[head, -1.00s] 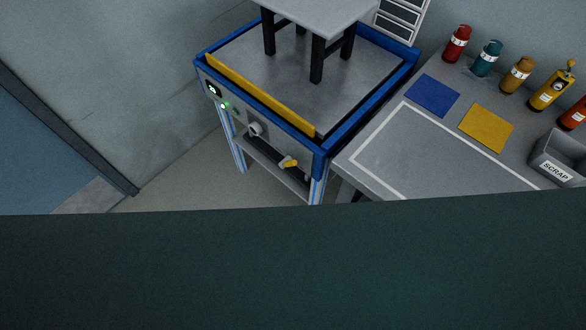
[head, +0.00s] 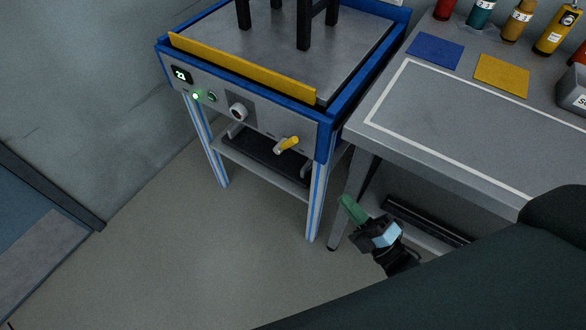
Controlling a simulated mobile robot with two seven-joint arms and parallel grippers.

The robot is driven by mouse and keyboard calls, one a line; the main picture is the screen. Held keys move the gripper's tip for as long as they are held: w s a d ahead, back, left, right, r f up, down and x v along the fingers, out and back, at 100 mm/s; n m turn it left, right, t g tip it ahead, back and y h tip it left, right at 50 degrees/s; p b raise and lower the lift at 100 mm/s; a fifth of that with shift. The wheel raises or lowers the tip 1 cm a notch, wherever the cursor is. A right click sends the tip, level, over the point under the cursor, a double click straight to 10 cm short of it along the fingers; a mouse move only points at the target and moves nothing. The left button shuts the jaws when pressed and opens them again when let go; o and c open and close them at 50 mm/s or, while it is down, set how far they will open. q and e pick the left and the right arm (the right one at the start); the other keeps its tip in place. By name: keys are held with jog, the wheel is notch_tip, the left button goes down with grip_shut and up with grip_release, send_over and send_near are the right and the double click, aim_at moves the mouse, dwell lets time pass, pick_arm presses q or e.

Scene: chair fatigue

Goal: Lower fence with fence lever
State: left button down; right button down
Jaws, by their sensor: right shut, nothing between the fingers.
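The yellow fence (head: 242,69) stands raised along the front edge of the blue-framed test stand (head: 328,143). The fence lever (head: 286,145) has a yellow handle and sits on the stand's grey front panel, near its right end. The handle points up and to the right. My right gripper (head: 350,207), with green fingers, is shut and empty. It is below and to the right of the lever, apart from it, in front of the workbench leg. My left gripper is not in view.
A chair or stool with dark legs (head: 304,25) stands on the test stand. The workbench (head: 450,115) on the right holds blue and yellow mats and bottles. The floor before the stand is clear.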

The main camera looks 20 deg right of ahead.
jog(key=shift+w+a+r+n+y, duration=0.15)
jog(key=shift+w+a+n+y, duration=0.05)
jog(key=shift+n+y, duration=0.35)
jog(key=p, duration=0.1)
send_near(287, 144)
jog(key=w+r, duration=0.1)
jog(key=w, duration=0.2)
jog(key=w+a+r, duration=0.1)
jog(key=shift+w+r, duration=0.35)
jog(key=shift+w, duration=0.05)
